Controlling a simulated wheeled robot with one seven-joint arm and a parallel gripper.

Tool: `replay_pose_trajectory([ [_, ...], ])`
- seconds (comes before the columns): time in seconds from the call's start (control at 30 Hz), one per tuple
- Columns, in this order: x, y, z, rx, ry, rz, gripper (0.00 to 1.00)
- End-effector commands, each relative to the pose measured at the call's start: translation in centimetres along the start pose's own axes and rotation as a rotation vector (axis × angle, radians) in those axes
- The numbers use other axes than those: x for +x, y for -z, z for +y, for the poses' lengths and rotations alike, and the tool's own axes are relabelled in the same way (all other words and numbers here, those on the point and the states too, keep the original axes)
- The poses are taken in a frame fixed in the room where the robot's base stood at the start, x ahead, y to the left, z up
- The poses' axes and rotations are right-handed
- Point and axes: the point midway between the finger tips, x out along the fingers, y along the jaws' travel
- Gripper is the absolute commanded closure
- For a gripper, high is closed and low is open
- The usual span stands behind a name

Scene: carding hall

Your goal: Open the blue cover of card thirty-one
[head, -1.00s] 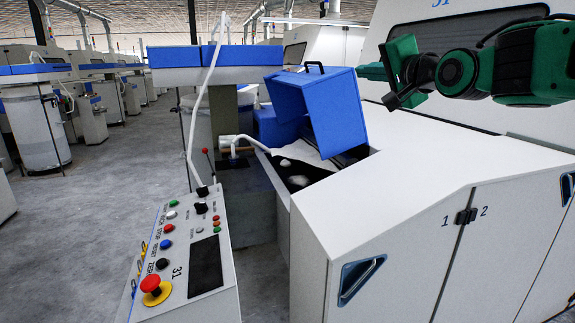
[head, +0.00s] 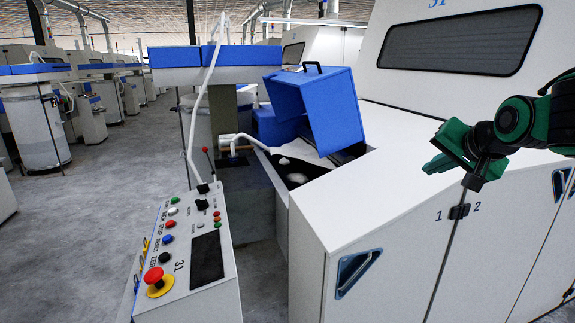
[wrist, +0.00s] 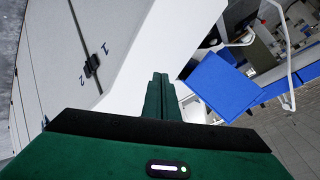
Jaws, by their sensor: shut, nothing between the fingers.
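The blue cover (head: 318,108) of card thirty-one stands tilted up and open in the head view, its black handle (head: 303,68) at the top. Beneath it, the opening (head: 300,170) shows white fibre on a dark interior. The blue cover also appears in the wrist view (wrist: 222,86), beyond the fingers. My gripper (head: 432,166) is at the right in the head view, above the white machine top, apart from the cover. Its green fingers (wrist: 157,97) are together and empty in the wrist view.
A control panel (head: 185,250) marked 31, with a red emergency button (head: 154,277), stands at the front left. A white pipe (head: 205,100) rises beside it. The white machine body (head: 400,190) with doors 1 and 2 fills the right. Grey floor is clear at the left.

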Motion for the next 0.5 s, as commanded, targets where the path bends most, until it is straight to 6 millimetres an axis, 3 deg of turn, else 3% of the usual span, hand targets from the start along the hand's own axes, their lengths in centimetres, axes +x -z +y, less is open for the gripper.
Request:
replay_pose_trajectory([
  [0.03,-0.4,-1.2,3.2,-0.018,-0.070,-0.036,1.00],
  [0.2,-2.7,-6.1,12.9,-0.086,-0.283,-0.199,1.00],
  [0.4,-7.6,-13.4,22.3,-0.127,-0.471,-0.448,1.00],
  [0.5,-10.3,-16.8,25.3,-0.132,-0.525,-0.572,1.00],
])
